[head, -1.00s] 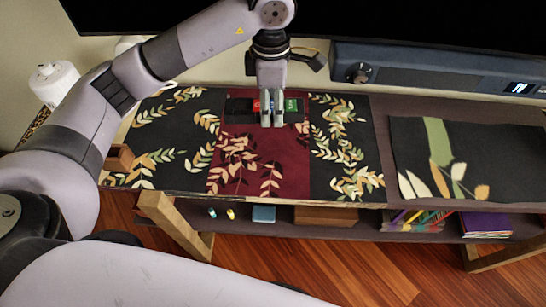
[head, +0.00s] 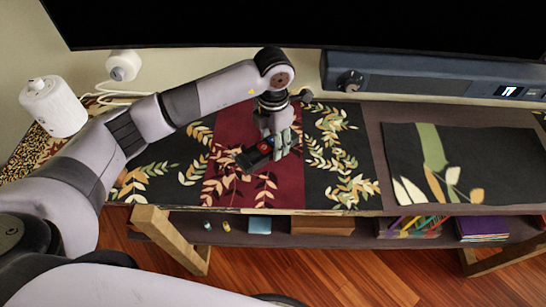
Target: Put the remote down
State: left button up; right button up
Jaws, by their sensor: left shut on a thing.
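The remote (head: 246,160) is a dark slim bar with a red patch and a green patch near my gripper. It lies at a slant over the dark red middle of the leaf-patterned runner (head: 240,120). My left gripper (head: 280,145) points down and is shut on the remote, its fingers hiding part of it. I cannot tell whether the remote touches the runner. My right gripper is not in view.
A blue-grey soundbar (head: 430,80) stands behind, under a large black screen (head: 300,22). A dark patterned mat (head: 500,150) lies at the right. White cylinders (head: 52,105) stand at the left. A lower shelf holds books (head: 483,228) and small items. The runner around the remote looks clear.

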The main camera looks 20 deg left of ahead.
aim_at(273, 166)
pick_arm(q)
notch_tip(273, 166, down, 3)
jog(key=shift+f, duration=0.15)
notch_tip(273, 166, down, 4)
jog(key=shift+f, duration=0.15)
jog(key=shift+f, duration=0.1)
jog(key=o, duration=1.3)
